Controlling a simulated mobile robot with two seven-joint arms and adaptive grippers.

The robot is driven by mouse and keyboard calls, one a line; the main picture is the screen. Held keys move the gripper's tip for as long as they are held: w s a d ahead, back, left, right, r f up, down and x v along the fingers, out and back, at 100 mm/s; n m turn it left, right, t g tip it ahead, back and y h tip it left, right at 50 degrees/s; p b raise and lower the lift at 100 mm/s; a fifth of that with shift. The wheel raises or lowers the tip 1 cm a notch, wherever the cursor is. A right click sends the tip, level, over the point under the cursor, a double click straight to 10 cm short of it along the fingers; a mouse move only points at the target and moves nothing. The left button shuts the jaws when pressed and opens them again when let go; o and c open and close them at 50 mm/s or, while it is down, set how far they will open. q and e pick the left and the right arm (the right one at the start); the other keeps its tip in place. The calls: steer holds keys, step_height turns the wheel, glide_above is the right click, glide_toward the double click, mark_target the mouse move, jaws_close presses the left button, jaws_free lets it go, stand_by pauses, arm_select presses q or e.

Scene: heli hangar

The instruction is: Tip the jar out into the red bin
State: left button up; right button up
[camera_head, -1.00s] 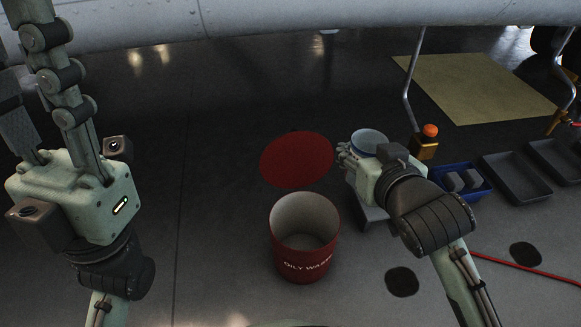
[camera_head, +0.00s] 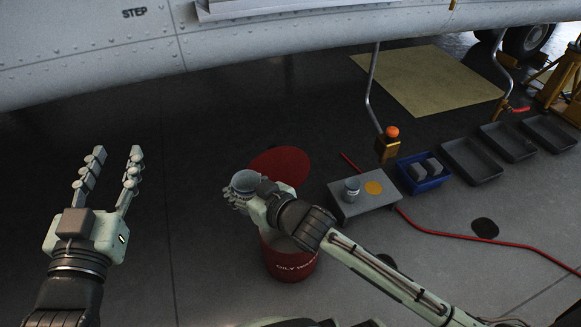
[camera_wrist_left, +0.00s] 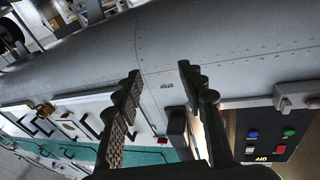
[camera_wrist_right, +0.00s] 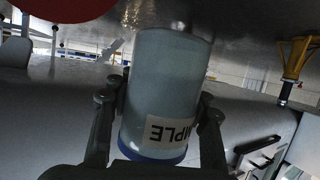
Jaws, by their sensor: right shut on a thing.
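My right gripper (camera_head: 252,196) is shut on a pale blue see-through jar (camera_head: 243,181), which looks roughly upright in the head view. In the right wrist view the jar (camera_wrist_right: 166,85) sits between the fingers, with a white label and a dark blue end band. The red bin (camera_head: 291,268), marked as oily waste, stands on the floor just below and right of the jar in the picture; my right gripper and forearm hide much of its mouth. My left gripper (camera_head: 116,165) is open and empty at the left, with its fingers (camera_wrist_left: 158,95) spread in its wrist view.
A red disc (camera_head: 281,165) lies behind the bin. A grey stand (camera_head: 350,209) holds a small container (camera_head: 351,190) and a yellow disc (camera_head: 373,188). A blue crate (camera_head: 424,173), dark trays (camera_head: 472,160) and a red hose (camera_head: 440,233) are right. The aircraft hull (camera_head: 110,60) spans the back.

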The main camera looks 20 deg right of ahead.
arm_select(q)
steer(key=s+a+f+n+g+y+p, duration=0.1)
steer(key=s+a+f+g+y+p, duration=0.1)
steer(key=s+a+f+g, duration=0.3)
steer(key=s+a+f+g+y+p, duration=0.1)
steer(key=a+f+g+y+p, duration=0.15)
steer(key=f, duration=0.55)
steer(key=s+a+f+g+p, duration=0.1)
steer(key=s+a+f+g, duration=0.1)
steer(key=s, duration=0.4)
steer(key=s+a+f+n+g+y+p, duration=0.1)
steer(key=s+a+f+g+p, duration=0.1)
steer(key=s+g, duration=0.3)
steer(key=shift+s+a+f, duration=0.65)
steer(key=shift+s+f, duration=0.05)
steer(key=shift+s, duration=0.15)
arm_select(e)
step_height(320, 180, down, 8)
steer(key=s+n+g+y, duration=0.1)
steer(key=n+g+y, duration=0.1)
steer(key=n+y, duration=0.1)
steer(key=shift+a, duration=0.25)
arm_select(q)
steer(key=shift+s+r+g+y, duration=0.1)
steer(key=shift+r+g+y, duration=0.05)
steer(key=shift+g+y, duration=0.1)
arm_select(e)
steer(key=shift+d, duration=0.15)
